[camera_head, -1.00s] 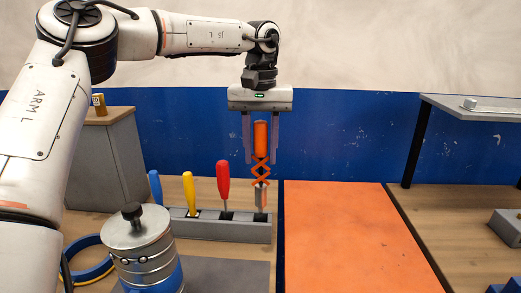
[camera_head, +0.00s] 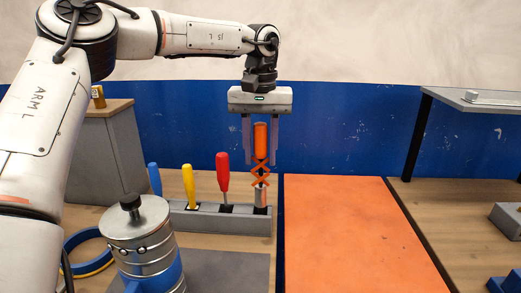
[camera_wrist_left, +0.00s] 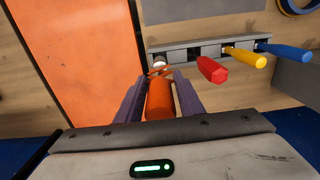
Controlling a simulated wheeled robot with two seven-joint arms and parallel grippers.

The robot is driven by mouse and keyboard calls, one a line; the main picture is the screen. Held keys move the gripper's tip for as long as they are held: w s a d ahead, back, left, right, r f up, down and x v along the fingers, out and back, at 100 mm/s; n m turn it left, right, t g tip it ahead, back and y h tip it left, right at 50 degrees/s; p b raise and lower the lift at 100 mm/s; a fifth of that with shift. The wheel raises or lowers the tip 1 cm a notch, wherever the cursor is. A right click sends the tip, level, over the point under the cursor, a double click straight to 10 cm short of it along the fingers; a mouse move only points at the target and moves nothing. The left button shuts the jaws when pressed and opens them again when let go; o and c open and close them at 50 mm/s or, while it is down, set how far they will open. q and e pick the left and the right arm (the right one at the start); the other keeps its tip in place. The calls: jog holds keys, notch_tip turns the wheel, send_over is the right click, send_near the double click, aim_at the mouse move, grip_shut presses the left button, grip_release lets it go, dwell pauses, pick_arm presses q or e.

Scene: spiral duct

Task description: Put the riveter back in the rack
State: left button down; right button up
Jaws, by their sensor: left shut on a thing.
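The riveter has an orange handle (camera_head: 260,138), an orange crossed linkage (camera_head: 260,172) and a pale metal lower end (camera_head: 260,196). It is upright, with its lower end at the right end slot of the grey rack (camera_head: 215,222). How deep it sits cannot be told. My left gripper (camera_head: 260,150) points down, shut on the riveter's handle from both sides. In the left wrist view the handle (camera_wrist_left: 160,100) lies between the dark fingers, with the rack (camera_wrist_left: 190,50) beyond. My right gripper is not in view.
Red (camera_head: 223,172), yellow (camera_head: 188,183) and blue (camera_head: 154,178) handled tools stand left of the riveter. A metal canister (camera_head: 140,235) stands in front of the rack. An orange mat (camera_head: 350,230) lies clear to the right. A grey shelf (camera_head: 470,100) stands far right.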

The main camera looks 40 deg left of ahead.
aim_at(260, 124)
pick_arm(q)
jog(key=shift+f+b, duration=1)
jog(key=shift+f, duration=1.2)
jog(key=c, duration=1.1)
grip_release()
notch_tip(260, 124, up, 10)
jog(key=shift+r, duration=0.15)
